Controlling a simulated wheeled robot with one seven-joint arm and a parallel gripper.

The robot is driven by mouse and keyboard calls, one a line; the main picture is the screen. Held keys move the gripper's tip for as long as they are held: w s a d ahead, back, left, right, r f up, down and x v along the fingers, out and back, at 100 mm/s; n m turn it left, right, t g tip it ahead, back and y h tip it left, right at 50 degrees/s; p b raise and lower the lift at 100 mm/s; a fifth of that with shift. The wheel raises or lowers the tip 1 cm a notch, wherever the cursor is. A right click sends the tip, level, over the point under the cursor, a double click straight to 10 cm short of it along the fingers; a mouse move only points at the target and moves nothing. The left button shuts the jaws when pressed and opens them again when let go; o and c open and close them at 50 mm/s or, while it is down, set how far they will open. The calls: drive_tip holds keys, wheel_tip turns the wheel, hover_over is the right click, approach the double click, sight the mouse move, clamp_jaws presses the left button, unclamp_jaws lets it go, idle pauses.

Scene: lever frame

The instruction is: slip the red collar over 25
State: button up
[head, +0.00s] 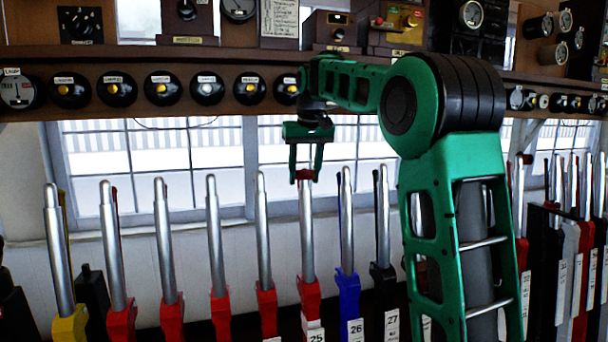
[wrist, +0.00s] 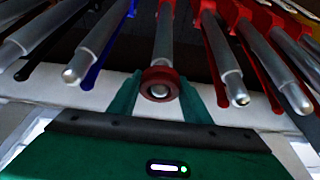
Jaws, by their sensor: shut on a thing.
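The red collar (head: 303,175) is a small ring held between the fingers of my gripper (head: 305,177), which is shut on it. Lever 25 (head: 307,225) has a silver handle, a red lower part and a white "25" label (head: 316,337). In the head view the collar is at the top of this handle, in line with it. In the wrist view the rounded silver tip shows inside the ring of the collar (wrist: 147,76), and the handle (wrist: 164,40) runs on behind it. The collar appears to be around the tip; how far down is hard to tell.
A red lever (head: 262,220) stands close on the left and the blue lever 26 (head: 346,225) close on the right. Black lever 27 (head: 383,225) is further right. A wooden shelf (head: 200,105) with round black instruments runs above, behind my arm.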

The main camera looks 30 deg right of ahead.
drive_tip(key=shift+s+f, duration=0.15)
drive_tip(key=shift+f, duration=0.45)
drive_tip(key=o, duration=1.1)
drive_tip(key=shift+c, duration=0.2)
drive_tip(key=shift+o, duration=0.8)
drive_tip(key=shift+r, duration=0.45)
drive_tip(key=shift+v, duration=4.05)
